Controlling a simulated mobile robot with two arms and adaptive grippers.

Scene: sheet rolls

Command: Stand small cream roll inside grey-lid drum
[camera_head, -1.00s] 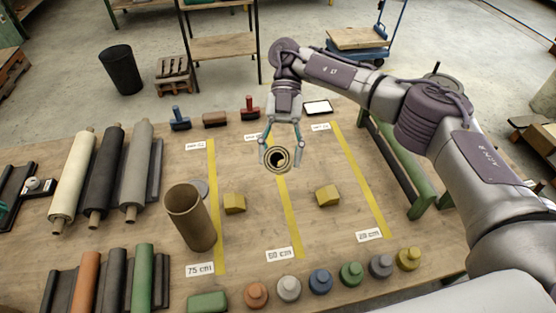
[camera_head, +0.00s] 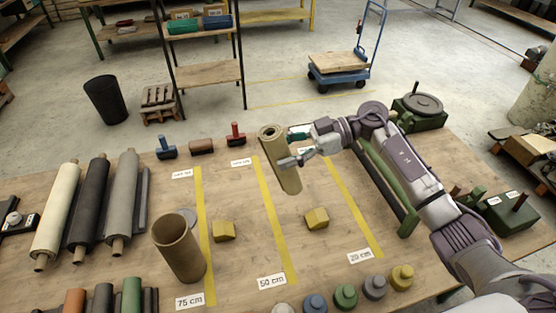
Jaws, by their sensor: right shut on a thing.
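My right gripper (camera_head: 287,148) is shut on the small cream roll (camera_head: 284,177), a yellowish-tan tube with a hollow core. The roll is close to upright, slightly tilted, with its open end up, and appears held above the table. The drum (camera_head: 179,250) is an open brown cylinder standing on the table, left of and nearer than the roll. Its mouth faces up; its inner bottom is hidden. A grey disc-shaped lid (camera_head: 188,215) lies behind the drum, partly hidden by it. My left gripper is not in view.
Yellow tape lines (camera_head: 268,225) cross the wooden table (camera_head: 245,265). Long cream, black and grey rolls (camera_head: 120,205) lie at left. Several coloured knobbed pieces (camera_head: 345,296) line the front.

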